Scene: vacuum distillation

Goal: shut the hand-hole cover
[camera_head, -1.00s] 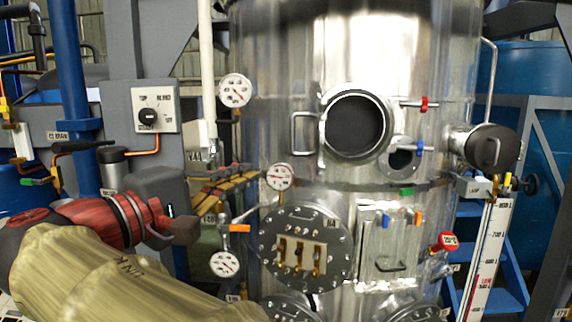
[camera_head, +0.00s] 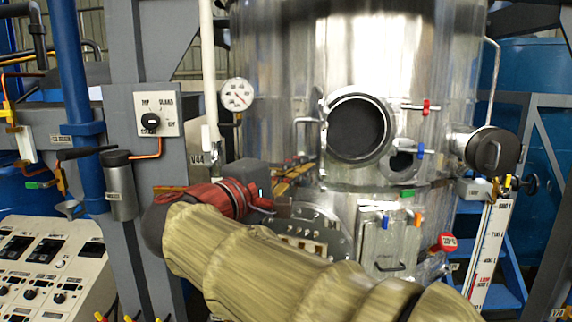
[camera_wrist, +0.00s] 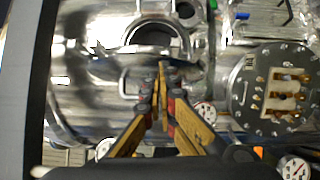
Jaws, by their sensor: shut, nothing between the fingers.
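The round hand-hole (camera_head: 358,127) on the steel vessel is open, with a dark interior. Its cover stands swung out at the left rim, seen nearly edge-on, with a cover handle (camera_head: 299,133) sticking out to the left. My gripper (camera_head: 310,167) is below and a little left of the hole, its fingers partly hidden by my arm. In the wrist view, my gripper (camera_wrist: 162,68) has its yellow-sided fingers together and empty. The hand-hole (camera_wrist: 155,37) shows just beyond the tips. Whether the fingers touch the cover is unclear.
A smaller round port (camera_head: 401,161) with a blue-tipped handle sits at the hole's lower right. A red-tipped lever (camera_head: 425,106) is beside the hole. A pressure gauge (camera_head: 237,94) is at upper left. A bolted flange (camera_wrist: 275,90) lies right in the wrist view.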

